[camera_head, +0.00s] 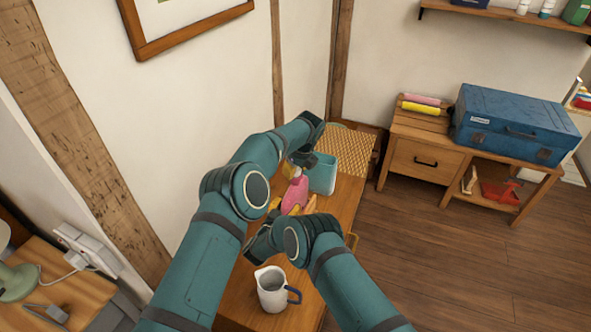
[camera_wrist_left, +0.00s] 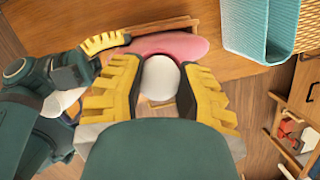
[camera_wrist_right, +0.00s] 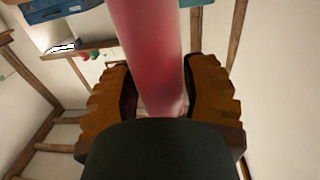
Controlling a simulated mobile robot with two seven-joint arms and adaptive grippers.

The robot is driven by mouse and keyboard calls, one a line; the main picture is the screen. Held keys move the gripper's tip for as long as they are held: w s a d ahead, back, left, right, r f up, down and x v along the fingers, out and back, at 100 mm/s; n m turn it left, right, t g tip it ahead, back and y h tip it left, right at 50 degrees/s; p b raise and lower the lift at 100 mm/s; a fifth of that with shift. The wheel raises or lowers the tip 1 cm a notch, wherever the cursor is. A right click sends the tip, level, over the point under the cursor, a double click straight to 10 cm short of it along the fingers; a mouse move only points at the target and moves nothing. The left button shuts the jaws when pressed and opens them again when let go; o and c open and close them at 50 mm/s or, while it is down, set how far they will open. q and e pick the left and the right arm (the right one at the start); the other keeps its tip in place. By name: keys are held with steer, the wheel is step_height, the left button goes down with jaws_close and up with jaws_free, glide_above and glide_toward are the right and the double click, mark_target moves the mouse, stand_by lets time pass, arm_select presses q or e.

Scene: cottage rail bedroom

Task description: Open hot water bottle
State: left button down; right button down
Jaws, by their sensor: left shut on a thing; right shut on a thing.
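The pink hot water bottle (camera_head: 296,194) is held over the wooden dresser top. In the left wrist view its pink body (camera_wrist_left: 178,46) lies behind a round white cap (camera_wrist_left: 160,78). My left gripper (camera_wrist_left: 158,88) is shut on the white cap, one yellow finger on each side. My right gripper (camera_wrist_right: 160,92) is shut on the bottle's pink body (camera_wrist_right: 148,45), which stands up between its fingers. In the head view the right gripper (camera_head: 291,209) is below and nearer than the left. Whether the cap is still seated in the neck cannot be told.
A teal container (camera_head: 322,175) stands just behind the bottle, close to my left gripper, beside a yellow woven mat (camera_head: 355,151). A white jug with a blue handle (camera_head: 271,290) stands at the near end of the dresser. A blue case (camera_head: 515,125) sits on a bench at right.

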arm_select(q)
steer(key=n, duration=0.3)
steer(key=shift+f+g+y, duration=0.1)
steer(key=shift+g+y, duration=0.2)
steer(key=c, duration=0.7)
jaws_free()
steer(key=shift+c, duration=0.2)
steer(key=shift+r, duration=2.35)
arm_select(e)
steer(key=shift+c, duration=1.5)
jaws_free()
